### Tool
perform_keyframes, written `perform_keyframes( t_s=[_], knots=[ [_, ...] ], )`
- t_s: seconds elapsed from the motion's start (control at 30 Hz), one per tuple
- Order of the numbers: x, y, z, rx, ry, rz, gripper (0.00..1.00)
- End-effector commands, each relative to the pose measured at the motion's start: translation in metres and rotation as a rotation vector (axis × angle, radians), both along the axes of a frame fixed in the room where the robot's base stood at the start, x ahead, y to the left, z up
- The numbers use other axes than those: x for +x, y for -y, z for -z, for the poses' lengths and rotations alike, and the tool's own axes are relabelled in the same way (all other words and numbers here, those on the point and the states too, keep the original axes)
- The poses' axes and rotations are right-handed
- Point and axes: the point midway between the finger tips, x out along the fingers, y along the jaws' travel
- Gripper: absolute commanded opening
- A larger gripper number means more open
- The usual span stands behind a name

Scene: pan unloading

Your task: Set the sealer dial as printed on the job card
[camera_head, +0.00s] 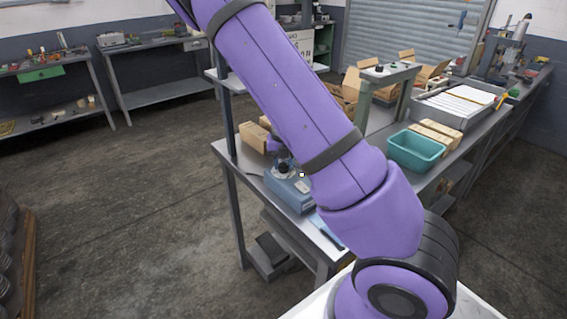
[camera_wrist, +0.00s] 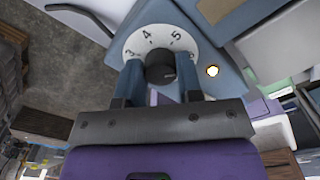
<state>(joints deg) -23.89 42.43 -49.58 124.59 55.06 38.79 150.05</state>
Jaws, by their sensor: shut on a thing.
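The sealer (camera_head: 290,192) is a blue box on the near end of the metal bench, partly behind my arm in the head view. I cannot tell which number the knob's mark points at. A small lit lamp (camera_wrist: 212,71) sits beside the dial. I cannot make out a job card.
A teal bin (camera_head: 416,150) stands on the bench to the right, near cardboard boxes (camera_head: 437,132). A grey stand (camera_head: 372,95) and a tray of white sheets (camera_head: 458,103) are farther back. My arm hides much of the bench. The floor to the left is clear.

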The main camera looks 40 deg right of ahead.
Motion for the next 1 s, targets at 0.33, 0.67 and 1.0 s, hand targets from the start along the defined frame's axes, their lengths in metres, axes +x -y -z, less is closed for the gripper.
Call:
perform_keyframes(
  t_s=[0.33, 0.67, 1.0],
  knots=[
    [0.0, 0.0, 0.0, 0.0, 0.0, 0.0, 0.59],
    [0.001, -0.001, -0.018, 0.0, 0.003, -0.002, 0.59],
    [0.001, -0.001, -0.08, 0.0, 0.003, -0.003, 0.59]
  ],
)
